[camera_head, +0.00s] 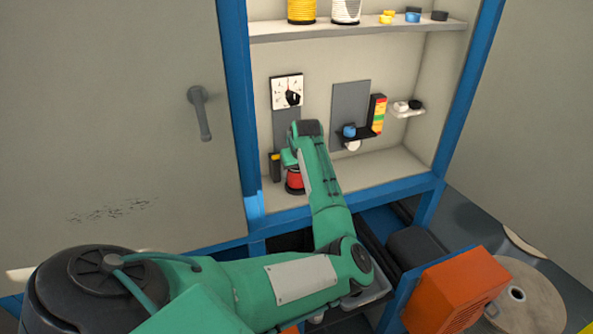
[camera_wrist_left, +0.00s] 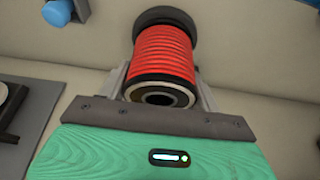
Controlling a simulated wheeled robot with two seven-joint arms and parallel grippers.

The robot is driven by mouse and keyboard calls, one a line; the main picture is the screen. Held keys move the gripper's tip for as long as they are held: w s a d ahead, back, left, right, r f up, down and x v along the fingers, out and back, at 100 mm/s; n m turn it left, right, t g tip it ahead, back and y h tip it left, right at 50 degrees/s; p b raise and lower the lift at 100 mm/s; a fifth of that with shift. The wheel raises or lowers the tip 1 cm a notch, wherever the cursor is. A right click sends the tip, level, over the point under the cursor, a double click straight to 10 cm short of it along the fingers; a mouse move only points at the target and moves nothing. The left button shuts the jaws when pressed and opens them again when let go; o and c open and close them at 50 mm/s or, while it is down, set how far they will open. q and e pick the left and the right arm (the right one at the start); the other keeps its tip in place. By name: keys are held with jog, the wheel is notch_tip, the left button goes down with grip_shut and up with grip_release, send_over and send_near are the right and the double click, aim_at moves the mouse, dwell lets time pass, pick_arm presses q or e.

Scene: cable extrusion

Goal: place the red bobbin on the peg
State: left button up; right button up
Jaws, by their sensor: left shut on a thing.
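The red bobbin (camera_head: 295,180) has black flanges and shows low inside the cabinet in the head view, partly covered by my left arm. In the left wrist view the red bobbin (camera_wrist_left: 165,52) lies between the two fingers, its open core facing the camera. My left gripper (camera_wrist_left: 160,88) is shut on it; in the head view the gripper (camera_head: 293,167) is largely hidden by its own wrist. I cannot make out the peg in either view. My right gripper is not in view.
A dial panel (camera_head: 286,92) stands above the bobbin. To its right are a grey plate (camera_head: 347,100) with a black bracket and a striped block (camera_head: 378,114). Yellow (camera_head: 301,10) and white (camera_head: 346,10) spools stand on the upper shelf (camera_head: 370,29). Blue cabinet posts (camera_head: 238,100) flank the opening.

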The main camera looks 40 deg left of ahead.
pick_arm(q)
jog(key=o, duration=1)
jog(key=shift+f, duration=0.1)
jog(key=shift+o, duration=0.2)
jog(key=shift+d+r, duration=0.1)
jog(key=shift+r, duration=0.4)
jog(key=v, duration=1.1)
jog(key=shift+d+r, duration=0.1)
jog(key=shift+r, duration=0.05)
